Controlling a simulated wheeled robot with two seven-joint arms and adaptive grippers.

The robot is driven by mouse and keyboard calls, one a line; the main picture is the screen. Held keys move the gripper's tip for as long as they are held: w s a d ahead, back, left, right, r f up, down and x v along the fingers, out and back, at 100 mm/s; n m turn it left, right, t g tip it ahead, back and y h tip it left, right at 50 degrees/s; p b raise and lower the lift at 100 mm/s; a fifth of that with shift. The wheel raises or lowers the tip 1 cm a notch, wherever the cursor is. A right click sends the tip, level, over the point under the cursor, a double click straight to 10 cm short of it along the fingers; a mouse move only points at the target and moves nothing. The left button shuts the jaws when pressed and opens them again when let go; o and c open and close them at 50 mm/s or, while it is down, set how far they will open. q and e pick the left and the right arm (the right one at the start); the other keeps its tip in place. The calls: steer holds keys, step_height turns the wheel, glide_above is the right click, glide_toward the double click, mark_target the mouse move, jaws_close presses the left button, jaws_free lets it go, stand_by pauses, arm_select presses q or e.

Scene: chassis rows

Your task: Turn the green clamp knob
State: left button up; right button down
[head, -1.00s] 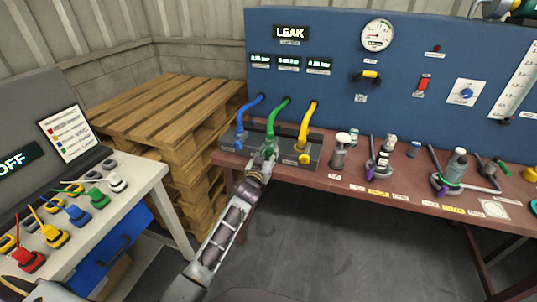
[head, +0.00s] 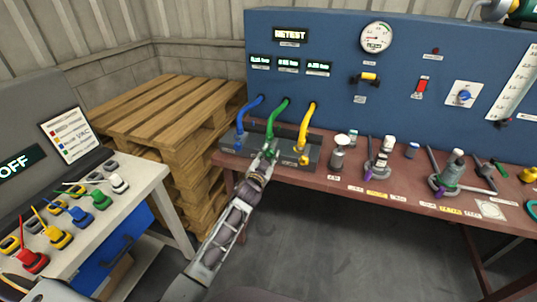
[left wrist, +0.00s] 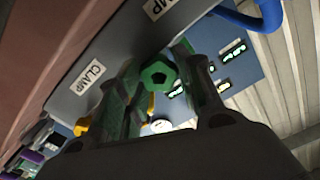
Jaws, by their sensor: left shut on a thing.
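The green clamp knob (left wrist: 158,77) is a small faceted knob on the front of the grey clamp block (head: 288,164). In the left wrist view it sits between the two fingers of my left gripper (left wrist: 163,88), which is shut on it. In the head view my left gripper (head: 268,152) reaches the block's front at the green hose (head: 277,118), and its fingers mostly hide the knob. A yellow knob (head: 303,160) is to the right and a blue knob (head: 238,143) to the left.
The blue panel (head: 335,50) behind has a display (head: 291,35) reading RETEST and a gauge (head: 376,37). A metal canister (head: 338,158) and other fittings stand right on the red bench (head: 335,180). Pallets (head: 165,110) and a plug table (head: 145,180) are left.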

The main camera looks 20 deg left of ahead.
arm_select(q)
steer(key=shift+m, duration=0.9)
steer(key=m, duration=0.3)
steer(key=shift+d+f+m+p, duration=0.1)
steer(key=shift+m+p, duration=0.25)
steer(key=shift+m, duration=1.85)
arm_select(e)
steer(key=shift+s+d+f, duration=0.1)
steer(key=shift+s+d, duration=0.55)
steer(key=shift+s, duration=0.25)
arm_select(q)
steer(key=shift+f, duration=0.1)
